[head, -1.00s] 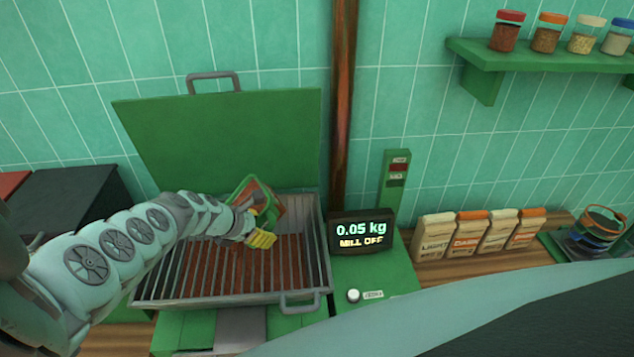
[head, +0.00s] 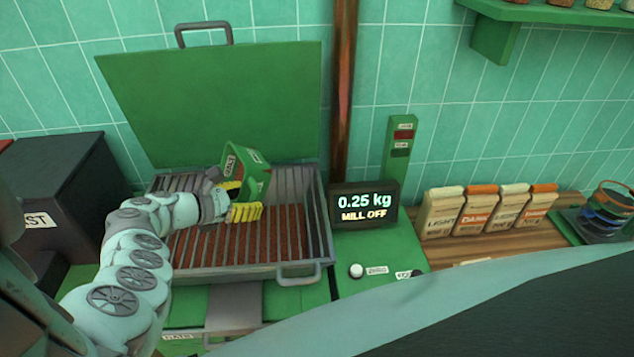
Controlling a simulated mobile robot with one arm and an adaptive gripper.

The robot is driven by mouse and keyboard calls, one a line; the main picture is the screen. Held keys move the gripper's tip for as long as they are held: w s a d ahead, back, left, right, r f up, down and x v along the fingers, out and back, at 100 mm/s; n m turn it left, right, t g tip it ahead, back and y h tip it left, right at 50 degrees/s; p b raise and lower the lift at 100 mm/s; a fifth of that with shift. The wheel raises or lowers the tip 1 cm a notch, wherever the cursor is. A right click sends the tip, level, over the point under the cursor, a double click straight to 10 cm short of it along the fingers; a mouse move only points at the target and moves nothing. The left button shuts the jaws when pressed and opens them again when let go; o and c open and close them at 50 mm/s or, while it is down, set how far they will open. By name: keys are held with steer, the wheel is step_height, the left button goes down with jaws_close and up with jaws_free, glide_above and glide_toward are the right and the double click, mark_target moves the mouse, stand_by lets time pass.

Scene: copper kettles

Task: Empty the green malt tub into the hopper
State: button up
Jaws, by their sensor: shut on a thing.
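The green malt tub (head: 256,181) is tipped over the grate of the hopper (head: 322,250). My gripper (head: 240,200), with yellow finger pads, is shut on the tub's side. Reddish-brown malt shows under the hopper's grey bars. The hopper's green lid (head: 220,95) stands open behind it. The display (head: 364,206) beside the hopper reads 0.25 kg and MILL OFF.
A copper pipe (head: 343,90) runs up the tiled wall behind the display. A dark bin (head: 65,190) stands left of the hopper. Several paper bags (head: 480,212) stand on the wooden counter at right. A white button (head: 356,270) sits below the display.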

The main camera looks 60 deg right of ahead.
steer(key=shift+w+a+f+h+b, duration=0.25)
steer(key=shift+f+h+b, duration=0.4)
steer(key=shift+b, duration=1.1)
steer(key=a+h+b, duration=0.1)
steer(key=b, duration=0.3)
steer(key=a+f+g+h+b, duration=0.1)
steer(key=h+b, duration=0.1)
steer(key=b, duration=0.2)
steer(key=w+f+n+h+b, duration=0.1)
steer(key=h+b, duration=0.1)
steer(key=b, duration=0.2)
steer(key=shift+a+g, duration=0.3)
steer(key=shift+a, duration=0.1)
steer(key=shift+w+a+f+h+b, duration=0.15)
steer(key=shift+h+b, duration=0.3)
steer(key=shift+b, duration=0.6)
steer(key=shift+a, duration=0.1)
steer(key=shift+r+g, duration=0.2)
steer(key=shift+g, duration=0.1)
stand_by(0.8)
